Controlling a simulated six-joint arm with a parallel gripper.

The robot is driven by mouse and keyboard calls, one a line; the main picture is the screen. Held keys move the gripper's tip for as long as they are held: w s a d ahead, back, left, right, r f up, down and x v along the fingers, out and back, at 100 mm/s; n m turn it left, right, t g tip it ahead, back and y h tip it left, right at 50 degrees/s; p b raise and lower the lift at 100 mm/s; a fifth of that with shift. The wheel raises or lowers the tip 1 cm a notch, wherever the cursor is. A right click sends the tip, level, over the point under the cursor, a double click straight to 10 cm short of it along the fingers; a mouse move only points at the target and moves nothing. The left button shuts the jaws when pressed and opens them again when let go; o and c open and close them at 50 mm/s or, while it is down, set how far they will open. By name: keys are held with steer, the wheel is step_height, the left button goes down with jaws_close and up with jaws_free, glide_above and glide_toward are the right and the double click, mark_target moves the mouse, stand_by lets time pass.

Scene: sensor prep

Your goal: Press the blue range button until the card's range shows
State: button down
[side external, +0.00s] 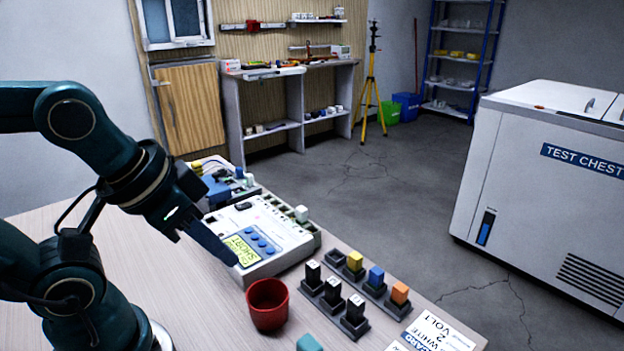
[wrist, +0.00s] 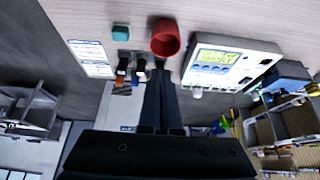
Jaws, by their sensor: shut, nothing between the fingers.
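A white meter (side external: 285,232) lies on the table, with a lit yellow-green display (side external: 241,250) and several blue buttons (side external: 262,240) beside it. The display text is slanted and seems to read "SHORT". I cannot tell which button is the range one. A printed card (side external: 440,332) at the table's front right reads "WHITE 2 VOLT". My gripper (side external: 233,261) is shut and empty, its tips at the display's left edge in the side view; contact is unclear.
A red cup (side external: 267,303) stands close in front of the meter. Holders with black, yellow, blue and orange pieces (side external: 376,277) stand to its right. A teal block (side external: 309,342) is at the front edge. Other devices (side external: 222,187) sit behind the meter. The table's left front is clear.

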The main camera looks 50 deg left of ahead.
stand_by(0.3)
steer(key=w+a+r+m+t+y, duration=0.2)
steer(key=w+a+r+m+t, duration=0.15)
steer(key=w+r+m, duration=0.3)
steer(key=w+a+r+m+t+y, duration=0.1)
steer(key=w+a+r+m+t, duration=0.2)
steer(key=w+r+m+t, duration=0.3)
steer(key=m+g+h, duration=0.6)
steer(key=m, duration=1.2)
glide_above(262, 244)
steer(key=s, duration=0.1)
step_height(262, 244, down, 13)
steer(key=shift+a+f, duration=0.15)
steer(key=shift+a, duration=0.1)
steer(key=shift+f, duration=4.4)
